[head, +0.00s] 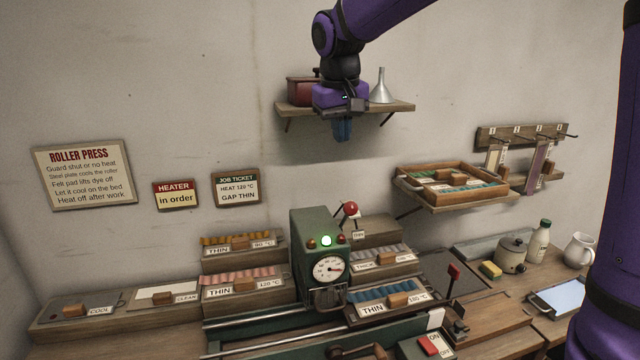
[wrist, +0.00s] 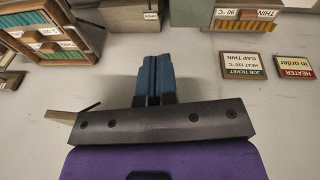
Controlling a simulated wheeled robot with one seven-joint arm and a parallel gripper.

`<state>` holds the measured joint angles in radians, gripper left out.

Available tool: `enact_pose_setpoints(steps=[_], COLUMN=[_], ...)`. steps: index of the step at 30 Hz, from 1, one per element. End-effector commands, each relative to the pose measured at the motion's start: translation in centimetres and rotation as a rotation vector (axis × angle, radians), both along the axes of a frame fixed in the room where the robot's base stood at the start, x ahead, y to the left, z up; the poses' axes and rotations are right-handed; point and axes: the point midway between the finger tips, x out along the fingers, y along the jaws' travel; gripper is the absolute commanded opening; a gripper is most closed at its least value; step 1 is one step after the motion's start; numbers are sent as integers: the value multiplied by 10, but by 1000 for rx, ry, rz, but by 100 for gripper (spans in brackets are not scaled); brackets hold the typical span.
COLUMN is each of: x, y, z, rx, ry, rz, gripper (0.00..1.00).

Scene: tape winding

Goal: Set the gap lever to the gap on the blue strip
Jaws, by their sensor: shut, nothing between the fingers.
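The green roller press (head: 318,240) stands on the bench with a dial gauge and a lit green lamp. A lever with a red ball knob (head: 350,209) rises behind its right side, near a small plate that seems to read THIN (head: 358,235). A second lever with a red handle (head: 454,272) stands farther right; I cannot tell its job. The blue strip (head: 384,291) lies in a wooden tray whose label reads THIN (head: 372,309). My gripper (head: 342,130) is shut and empty, high above the press in front of the wall; its blue fingers show in the wrist view (wrist: 155,78).
A job ticket (head: 236,187) reads HEAT 120 °C, GAP THIN. Other strip trays flank the press. A wall shelf (head: 300,110) with a red box and funnel (head: 381,88) is close to my gripper. A tilted rack (head: 460,199) hangs at right. A red switch (head: 429,344) is in front.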

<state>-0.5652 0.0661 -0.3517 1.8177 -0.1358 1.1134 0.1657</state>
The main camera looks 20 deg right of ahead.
Motion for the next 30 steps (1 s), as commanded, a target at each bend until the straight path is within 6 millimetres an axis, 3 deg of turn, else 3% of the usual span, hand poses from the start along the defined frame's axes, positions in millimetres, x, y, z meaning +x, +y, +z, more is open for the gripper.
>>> enact_pose_setpoints(steps=[4, 8, 21, 30], x=[-1, 1, 15, -6], y=[-3, -5, -14, -19], z=[-3, -19, -98, -124], rx=[-1, -2, -1, 0], ry=[16, 17, 16, 14], rz=[-1, -1, -2, -1], gripper=[0, 0, 0, 0])
